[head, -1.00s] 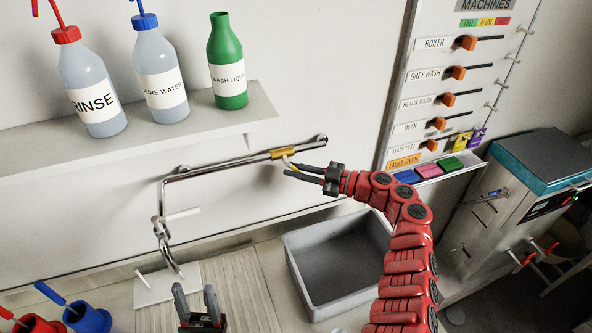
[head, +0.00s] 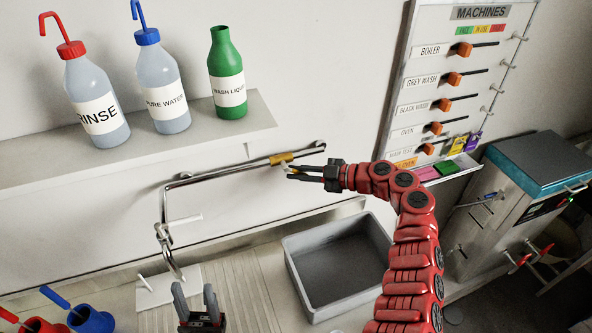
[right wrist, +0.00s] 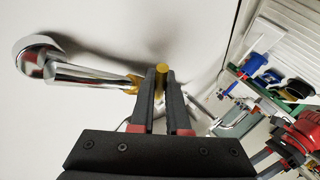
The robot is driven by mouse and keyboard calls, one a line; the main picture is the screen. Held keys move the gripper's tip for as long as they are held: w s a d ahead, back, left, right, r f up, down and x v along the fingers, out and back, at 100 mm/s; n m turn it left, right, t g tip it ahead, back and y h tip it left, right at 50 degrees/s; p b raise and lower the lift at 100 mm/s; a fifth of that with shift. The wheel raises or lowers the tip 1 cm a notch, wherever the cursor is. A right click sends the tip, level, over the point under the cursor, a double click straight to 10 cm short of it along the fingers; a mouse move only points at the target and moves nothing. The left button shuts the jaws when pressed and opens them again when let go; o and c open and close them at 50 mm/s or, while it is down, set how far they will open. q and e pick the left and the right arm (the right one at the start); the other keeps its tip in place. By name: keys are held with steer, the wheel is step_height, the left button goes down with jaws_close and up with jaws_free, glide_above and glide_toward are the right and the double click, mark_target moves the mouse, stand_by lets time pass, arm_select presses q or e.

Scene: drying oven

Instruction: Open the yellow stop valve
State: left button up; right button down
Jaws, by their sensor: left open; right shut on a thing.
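The yellow stop valve (head: 281,158) sits on the chrome pipe (head: 222,172) along the wall, below the shelf. My right gripper (head: 290,171) reaches it from the right, with its fingertips at the valve's handle. In the right wrist view, the yellow handle (right wrist: 161,77) stands between the two dark fingertips (right wrist: 160,96), which are shut on it. The fingers partly hide the handle in the head view. My left gripper (head: 197,298) is open and empty, low over the ribbed drainboard.
The shelf (head: 130,150) above the pipe holds a rinse bottle (head: 97,102), a pure water bottle (head: 163,92) and a green wash bottle (head: 227,80). A grey basin (head: 338,265) lies below my right arm. A machines board (head: 395,150) is at the right.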

steer(key=shift+w+d+r+n+h+p, duration=0.1)
steer(key=shift+r+n+h+p, duration=0.2)
steer(key=shift+h+p, duration=0.25)
steer(key=shift+s+d+r+n+h+p, duration=0.15)
steer(key=shift+n+h+p, duration=0.15)
steer(key=shift+h+p, duration=0.25)
steer(key=shift+w+d+r+n+h+p, duration=0.15)
steer(key=shift+r+n+h+p, duration=0.2)
steer(key=shift+p, duration=0.3)
steer(key=shift+a+f, duration=0.1)
steer(key=shift+f, duration=0.05)
steer(key=c, duration=0.9)
jaws_free()
